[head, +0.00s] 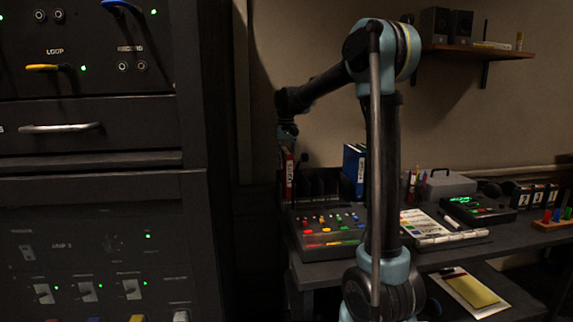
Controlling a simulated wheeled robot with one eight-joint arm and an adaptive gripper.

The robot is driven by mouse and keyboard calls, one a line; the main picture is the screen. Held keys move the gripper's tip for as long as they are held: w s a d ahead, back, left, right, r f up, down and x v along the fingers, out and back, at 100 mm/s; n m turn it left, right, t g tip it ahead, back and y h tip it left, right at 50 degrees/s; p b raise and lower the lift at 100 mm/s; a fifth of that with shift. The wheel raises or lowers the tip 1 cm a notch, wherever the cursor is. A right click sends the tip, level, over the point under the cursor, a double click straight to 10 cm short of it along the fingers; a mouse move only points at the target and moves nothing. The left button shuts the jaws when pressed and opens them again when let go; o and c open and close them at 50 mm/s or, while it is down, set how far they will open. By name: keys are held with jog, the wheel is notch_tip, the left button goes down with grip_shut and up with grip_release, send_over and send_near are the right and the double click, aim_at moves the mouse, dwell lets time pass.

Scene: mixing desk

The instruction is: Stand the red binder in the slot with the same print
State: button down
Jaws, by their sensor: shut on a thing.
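The red binder (288,177) is upright at the left end of the desk, with a white label on its spine. The print on the label is too small to read. My gripper (287,148) is above it and shut on its top edge. A dark rack with slots (318,184) is just right of the red binder. Any print on its slots cannot be read here. A blue binder (353,165) stands upright at the rack's right side. Whether the red binder's base touches anything is hidden behind the mixing console.
A mixing console (328,228) with coloured buttons is in front of the rack. A grey box (449,185), pens and a small device with a green display (478,208) stand to the right. A tall dark equipment cabinet (100,190) fills the left. A shelf (478,50) hangs above.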

jog(key=shift+f, duration=0.15)
jog(key=c, duration=1.2)
grip_release()
jog(key=shift+c, duration=0.2)
